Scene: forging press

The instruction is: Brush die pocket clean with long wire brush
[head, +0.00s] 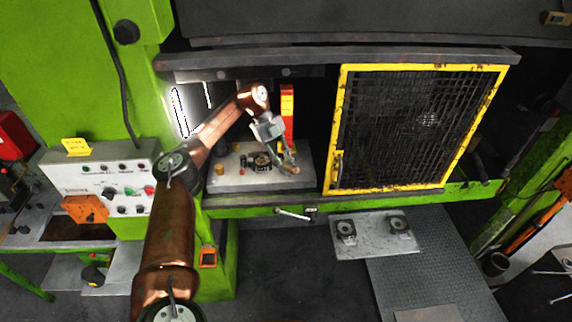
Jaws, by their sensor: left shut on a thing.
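My left arm reaches in from the lower left through the press opening. My left gripper (283,153) is low over the right part of the light die block (225,180). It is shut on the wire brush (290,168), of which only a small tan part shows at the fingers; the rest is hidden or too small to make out. The dark round die pocket (259,161) lies just left of the gripper. I cannot tell whether the bristles touch it. My right gripper is not in view.
A yellow-framed mesh guard (420,128) stands right of the opening. A red upright block (287,108) stands behind the gripper. A control panel (105,185) is at the left. A grey plate with two round fittings (375,236) lies below the press, by a floor plate (435,265).

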